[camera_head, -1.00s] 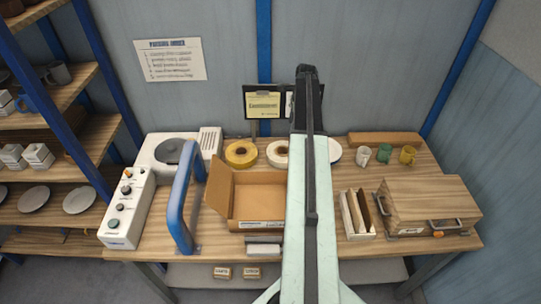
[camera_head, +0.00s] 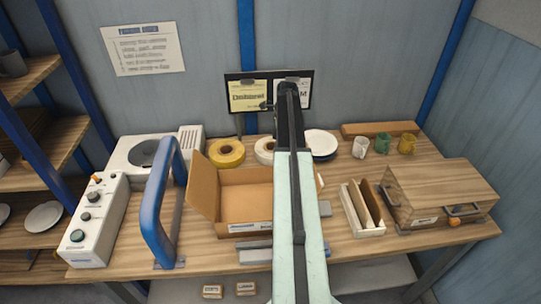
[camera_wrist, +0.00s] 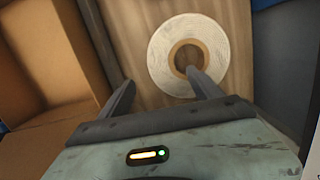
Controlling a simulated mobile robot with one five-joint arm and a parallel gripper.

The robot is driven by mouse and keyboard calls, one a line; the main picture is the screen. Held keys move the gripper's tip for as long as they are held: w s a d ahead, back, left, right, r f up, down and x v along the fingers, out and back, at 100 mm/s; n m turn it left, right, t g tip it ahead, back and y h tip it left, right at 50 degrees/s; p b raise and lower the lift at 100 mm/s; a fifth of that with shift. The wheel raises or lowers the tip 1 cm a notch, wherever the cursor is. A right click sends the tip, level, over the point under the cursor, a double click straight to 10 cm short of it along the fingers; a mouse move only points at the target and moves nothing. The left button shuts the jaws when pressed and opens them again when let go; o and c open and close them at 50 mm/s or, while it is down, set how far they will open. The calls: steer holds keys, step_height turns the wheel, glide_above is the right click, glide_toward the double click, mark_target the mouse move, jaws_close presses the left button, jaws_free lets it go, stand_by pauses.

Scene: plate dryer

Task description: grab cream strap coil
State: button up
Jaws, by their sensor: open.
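The cream strap coil (camera_head: 263,146) lies flat at the back of the wooden table, right of a yellow coil (camera_head: 226,155) and partly hidden by my arm. In the wrist view the cream coil (camera_wrist: 159,62) shows as a pale ring with a brown core, beyond my fingers. My gripper (camera_wrist: 160,79) is open and empty. Its right fingertip overlaps the coil's core in the picture, and its left fingertip is left of the coil. The height gap between fingertips and coil is unclear. In the head view my arm's end (camera_head: 289,90) hides the fingers.
An open cardboard box (camera_head: 245,200) stands in front of the coils, and its side fills the wrist view's left (camera_wrist: 50,50). Several mugs (camera_head: 383,144), a wooden case (camera_head: 436,190) and a blue handle (camera_head: 158,205) are also on the table.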

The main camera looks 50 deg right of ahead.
steer(key=f+b, duration=0.4)
steer(key=f, duration=0.1)
steer(key=w+f+b, duration=0.1)
steer(key=f+b, duration=0.1)
steer(key=b, duration=0.1)
steer(key=shift+a+f, duration=0.3)
steer(key=shift+r, duration=0.15)
steer(key=shift+c, duration=0.3)
jaws_close()
